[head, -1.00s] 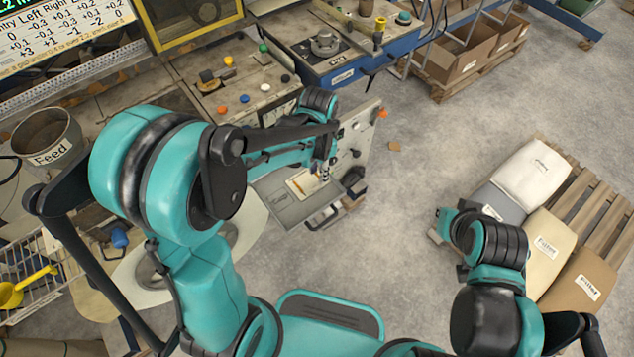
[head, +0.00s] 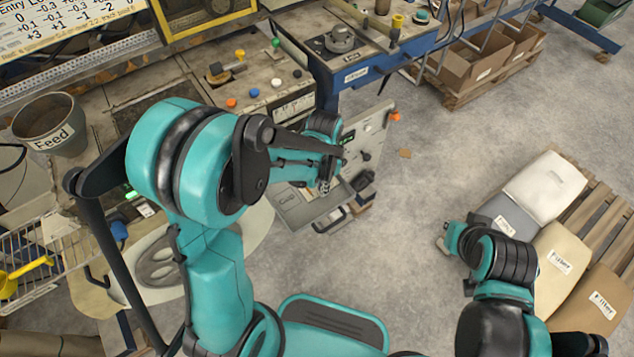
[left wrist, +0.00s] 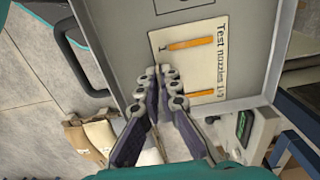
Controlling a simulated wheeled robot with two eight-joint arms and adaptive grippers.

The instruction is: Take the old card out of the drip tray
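The drip tray (head: 297,211) is a shallow grey metal tray with a black handle, under my left forearm in the head view. It fills much of the left wrist view (left wrist: 256,60).
A machine panel (head: 362,145) with knobs stands just behind the tray. The blue-framed bench (head: 372,72) is beyond. Filler sacks (head: 553,250) lie on a pallet at the right. The grey floor (head: 440,150) between is mostly clear.

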